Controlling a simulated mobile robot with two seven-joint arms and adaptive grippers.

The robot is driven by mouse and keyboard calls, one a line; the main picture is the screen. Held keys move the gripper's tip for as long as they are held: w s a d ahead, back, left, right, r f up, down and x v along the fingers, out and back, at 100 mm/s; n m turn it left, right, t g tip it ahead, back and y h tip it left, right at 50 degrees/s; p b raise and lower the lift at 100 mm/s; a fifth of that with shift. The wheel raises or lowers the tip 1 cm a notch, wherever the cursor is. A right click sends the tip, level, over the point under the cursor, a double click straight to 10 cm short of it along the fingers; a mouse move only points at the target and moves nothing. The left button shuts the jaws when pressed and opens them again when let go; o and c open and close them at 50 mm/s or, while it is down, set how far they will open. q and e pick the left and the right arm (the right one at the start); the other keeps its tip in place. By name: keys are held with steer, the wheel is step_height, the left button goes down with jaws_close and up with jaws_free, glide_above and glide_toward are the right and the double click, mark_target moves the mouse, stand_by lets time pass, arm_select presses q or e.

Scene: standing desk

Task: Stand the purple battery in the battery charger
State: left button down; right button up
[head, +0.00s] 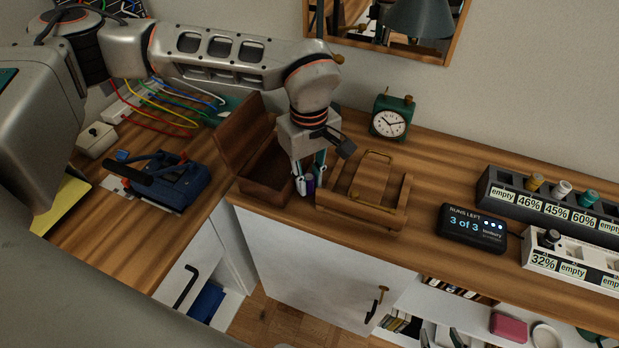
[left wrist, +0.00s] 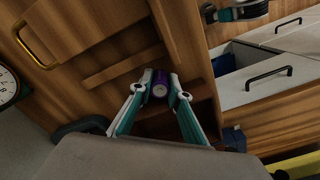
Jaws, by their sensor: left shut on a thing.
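The purple battery (head: 311,186) is held between the fingertips of my left gripper (head: 308,187), over the desk edge between an open wooden box and a wooden piece with a brass handle. The left wrist view shows the battery (left wrist: 159,87) end-on between the two fingers of the left gripper (left wrist: 158,92). A dark charger (head: 484,188) stands at the right back, with several batteries and labels reading empty, 46%, 45%, 60% and empty. A white charger (head: 530,262) in front has labels 32% and empty, with one dark battery. My right gripper is not in view.
The open wooden box (head: 238,150) and the handled wooden piece (head: 397,218) flank the gripper. A green clock (head: 392,118) stands behind. A black display (head: 471,229) reading 3 of 3 sits before the dark charger.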

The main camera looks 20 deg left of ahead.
arm_select(q)
steer(key=shift+r, duration=0.1)
steer(key=c, duration=2.2)
jaws_free()
steer(key=shift+c, duration=0.2)
steer(key=shift+o, duration=0.3)
